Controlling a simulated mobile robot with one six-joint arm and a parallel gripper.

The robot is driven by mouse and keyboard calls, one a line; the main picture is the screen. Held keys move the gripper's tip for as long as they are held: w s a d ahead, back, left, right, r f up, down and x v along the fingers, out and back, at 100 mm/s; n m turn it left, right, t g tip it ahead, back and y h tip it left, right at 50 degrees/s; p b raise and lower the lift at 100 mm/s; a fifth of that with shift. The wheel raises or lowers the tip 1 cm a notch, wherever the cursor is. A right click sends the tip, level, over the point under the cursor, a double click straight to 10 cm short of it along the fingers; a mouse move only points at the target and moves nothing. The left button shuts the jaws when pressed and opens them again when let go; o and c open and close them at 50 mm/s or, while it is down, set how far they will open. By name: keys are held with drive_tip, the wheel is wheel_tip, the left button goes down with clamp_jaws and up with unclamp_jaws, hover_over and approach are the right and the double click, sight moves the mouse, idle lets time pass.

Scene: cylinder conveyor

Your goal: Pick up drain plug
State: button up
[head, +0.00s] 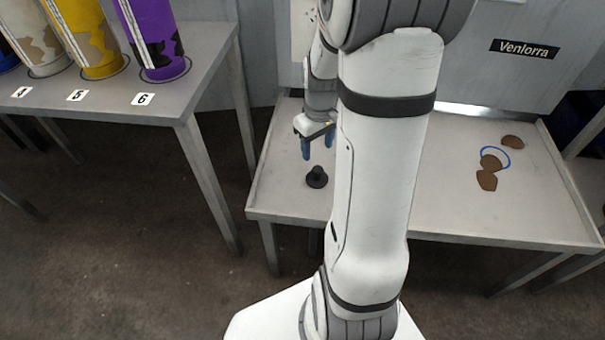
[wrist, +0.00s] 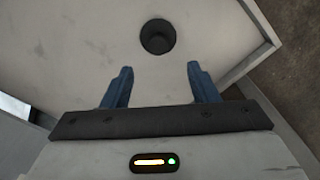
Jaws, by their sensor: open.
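The drain plug (head: 317,177) is a small black piece with a round base and a raised knob. It stands on the grey table (head: 283,187) near its front left corner. In the wrist view the drain plug (wrist: 158,36) is a dark round shape beyond the fingertips, roughly centred between them. My gripper (head: 318,150) has two blue fingers pointing down, above the table and a little above and behind the plug in the head view. In the wrist view my gripper (wrist: 160,72) is open with nothing between its fingers.
Several brown flat pieces (head: 487,180) lie on the table's right side, near a blue ring mark (head: 508,157). A second table (head: 205,65) at left holds coloured cylinders, including a purple one (head: 150,35). A gap separates the tables. My arm hides the table's middle.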

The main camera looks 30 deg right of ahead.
sight(317, 169)
drive_tip(key=f, duration=0.3)
drive_tip(key=shift+w+d+b, duration=0.2)
drive_tip(key=shift+d+b, duration=0.2)
drive_tip(key=f+b, duration=0.1)
drive_tip(key=f, duration=0.2)
drive_tip(key=f+b, duration=0.2)
drive_tip(key=f, duration=0.2)
drive_tip(key=shift+s+a+f, duration=0.15)
drive_tip(key=shift+a+f, duration=0.05)
drive_tip(key=shift+r, duration=0.1)
drive_tip(key=shift+c, duration=0.4)
drive_tip(key=c, duration=1)
